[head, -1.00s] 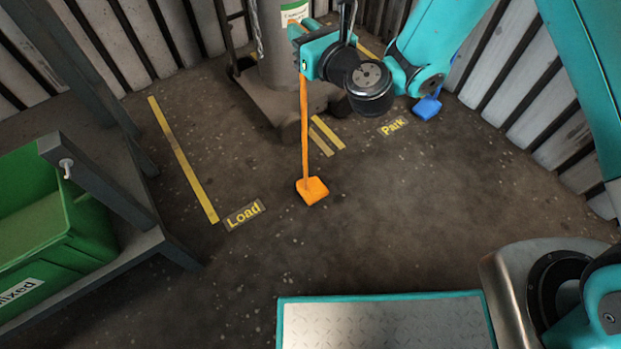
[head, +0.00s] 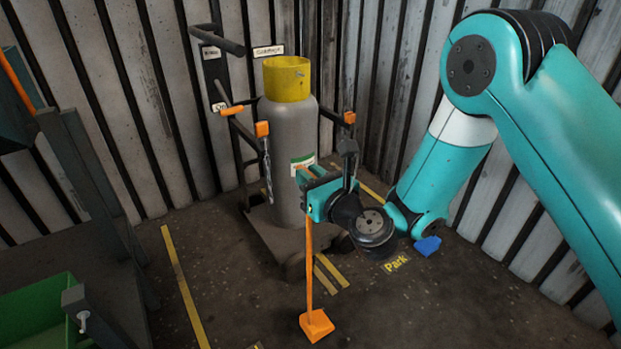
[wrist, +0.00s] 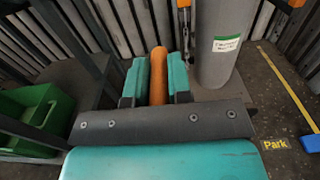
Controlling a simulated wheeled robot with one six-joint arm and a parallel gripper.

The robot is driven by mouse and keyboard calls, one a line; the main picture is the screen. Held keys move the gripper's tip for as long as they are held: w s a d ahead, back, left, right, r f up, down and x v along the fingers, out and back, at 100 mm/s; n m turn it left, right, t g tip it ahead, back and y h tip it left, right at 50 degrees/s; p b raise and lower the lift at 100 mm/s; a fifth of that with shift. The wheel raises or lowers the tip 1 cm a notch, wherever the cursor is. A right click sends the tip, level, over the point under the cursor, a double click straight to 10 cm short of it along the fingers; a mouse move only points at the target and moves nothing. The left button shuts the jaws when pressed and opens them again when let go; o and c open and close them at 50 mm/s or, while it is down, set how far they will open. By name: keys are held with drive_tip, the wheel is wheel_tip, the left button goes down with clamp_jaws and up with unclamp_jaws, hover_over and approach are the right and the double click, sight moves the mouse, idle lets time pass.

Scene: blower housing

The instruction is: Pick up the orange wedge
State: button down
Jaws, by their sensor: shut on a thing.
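The orange wedge (head: 316,325) is a small block at the lower end of a long thin orange handle (head: 309,262). In the head view it hangs upright below my gripper (head: 306,176), at the lower middle. My gripper is shut on the upper part of the handle. In the wrist view the handle (wrist: 158,75) sits between the teal fingers of my gripper (wrist: 157,80). The wedge block is hidden there. I cannot tell whether the block touches the floor.
A grey gas cylinder (head: 288,130) with a yellow top stands on a trolley behind my gripper. A blue wedge (head: 427,246) lies near the "Park" label (head: 396,264). A green bin (head: 35,318) is at the lower left. Corrugated walls close the back.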

wheel_tip(320, 180, up, 14)
drive_tip(key=p, duration=1.2)
drive_tip(key=shift+d, duration=0.1)
